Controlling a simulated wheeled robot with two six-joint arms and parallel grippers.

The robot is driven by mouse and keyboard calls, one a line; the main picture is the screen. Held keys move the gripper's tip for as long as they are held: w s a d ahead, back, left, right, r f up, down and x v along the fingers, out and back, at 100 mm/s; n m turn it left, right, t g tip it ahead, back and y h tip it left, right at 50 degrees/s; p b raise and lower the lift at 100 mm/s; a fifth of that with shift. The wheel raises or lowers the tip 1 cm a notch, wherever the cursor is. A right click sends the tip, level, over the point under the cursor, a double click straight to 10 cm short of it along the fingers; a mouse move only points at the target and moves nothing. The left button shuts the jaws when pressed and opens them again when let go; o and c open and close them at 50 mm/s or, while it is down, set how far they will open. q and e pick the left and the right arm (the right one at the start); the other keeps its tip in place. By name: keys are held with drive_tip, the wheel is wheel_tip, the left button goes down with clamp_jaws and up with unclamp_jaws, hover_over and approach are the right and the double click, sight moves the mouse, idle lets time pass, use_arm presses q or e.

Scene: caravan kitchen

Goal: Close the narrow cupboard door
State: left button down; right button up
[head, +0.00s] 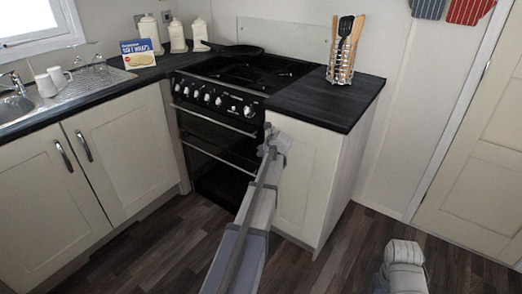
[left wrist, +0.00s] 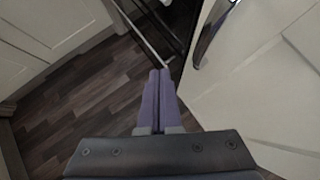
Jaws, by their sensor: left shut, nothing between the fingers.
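The narrow cupboard door (head: 305,185) is a cream panel under the dark worktop, just right of the oven. It looks nearly flush with its cupboard, but my arm covers its left part and I cannot tell how far it stands open. In the left wrist view the door (left wrist: 265,95) fills the right side, with its curved metal handle (left wrist: 210,32) near the top. My left gripper (head: 268,150) is at the door's left edge, close to the handle. In the left wrist view its fingers (left wrist: 158,78) are together and empty, beside the door's edge; contact is unclear.
The black oven (head: 215,140) stands directly left of the door. A utensil holder (head: 342,65) stands on the worktop (head: 315,98) above it. A double cupboard (head: 95,165) is at the left. Dark wooden floor (head: 165,245) is clear in front.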

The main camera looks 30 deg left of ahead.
use_arm(q)
drive_tip(key=s+d+r+p, duration=0.1)
drive_tip(key=s+r+p, duration=0.4)
drive_tip(key=r, duration=0.1)
drive_tip(key=shift+s+d, duration=0.35)
drive_tip(key=shift+s, duration=0.05)
